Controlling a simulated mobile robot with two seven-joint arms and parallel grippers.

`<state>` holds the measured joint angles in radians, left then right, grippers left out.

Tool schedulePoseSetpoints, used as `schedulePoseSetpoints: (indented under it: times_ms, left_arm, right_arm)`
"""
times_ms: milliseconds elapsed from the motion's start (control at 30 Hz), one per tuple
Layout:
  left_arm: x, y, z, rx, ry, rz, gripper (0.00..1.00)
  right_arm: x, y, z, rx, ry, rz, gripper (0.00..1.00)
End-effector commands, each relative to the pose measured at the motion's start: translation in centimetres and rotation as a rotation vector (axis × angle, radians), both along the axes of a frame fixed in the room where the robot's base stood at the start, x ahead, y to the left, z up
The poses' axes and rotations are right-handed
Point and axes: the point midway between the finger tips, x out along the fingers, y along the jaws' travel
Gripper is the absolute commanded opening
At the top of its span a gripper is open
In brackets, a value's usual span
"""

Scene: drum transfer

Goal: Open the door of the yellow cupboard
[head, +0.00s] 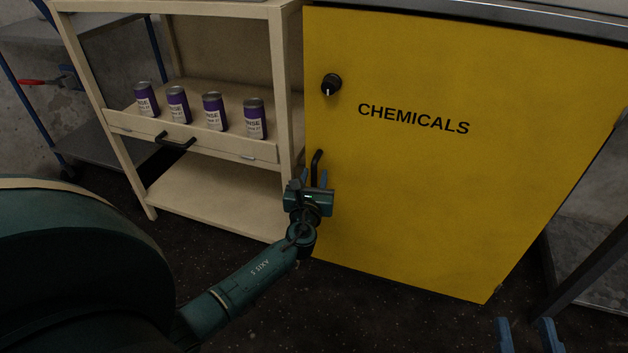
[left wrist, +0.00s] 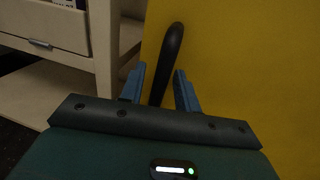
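The yellow cupboard (head: 430,170) stands at centre right in the head view, its door shut and marked "CHEMICALS". A black knob (head: 331,84) is on the door's upper left. Below it is a black upright door handle (head: 317,160), which also shows in the left wrist view (left wrist: 172,50). My left gripper (head: 313,178) is at the handle's lower part. In the left wrist view its blue fingers (left wrist: 158,82) stand apart, one on each side of the handle, with gaps visible. My right gripper (head: 525,335) shows only its parted blue fingers at the bottom right edge; nothing shows between them.
A grey metal frame (head: 590,250) is at the right. The dark floor before the cupboard is clear except for my arms.

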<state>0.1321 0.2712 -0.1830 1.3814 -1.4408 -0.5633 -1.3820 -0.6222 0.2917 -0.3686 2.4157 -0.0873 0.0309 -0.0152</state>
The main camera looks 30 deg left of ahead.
Motion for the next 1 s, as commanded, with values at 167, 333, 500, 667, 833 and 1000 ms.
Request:
schedulePoseSetpoints:
  times_ms: [167,333,500,667,833,1000]
  left_arm:
    - [0.06,0.05,0.03,0.000,0.000,0.000,0.32]
    - [0.05,0.04,0.02,0.000,0.000,0.000,0.24]
    - [0.04,0.04,0.01,0.000,0.000,0.000,0.10]
    - [0.03,0.03,0.00,0.000,0.000,0.000,0.00]
    - [0.02,0.03,-0.01,0.000,0.000,0.000,0.00]
    - [0.01,0.04,-0.01,0.000,0.001,0.000,0.00]
  right_arm:
    - [0.01,0.02,0.03,0.001,0.002,0.001,0.36]
    - [-0.01,0.02,0.04,0.000,0.000,0.002,0.36]
    - [-0.03,0.02,0.08,0.000,-0.001,0.002,0.36]
    - [-0.03,0.02,0.10,0.000,-0.002,0.002,0.36]
    - [-0.04,0.01,0.10,0.000,-0.003,0.002,0.36]
    - [-0.03,0.00,0.11,-0.001,-0.004,0.002,0.36]
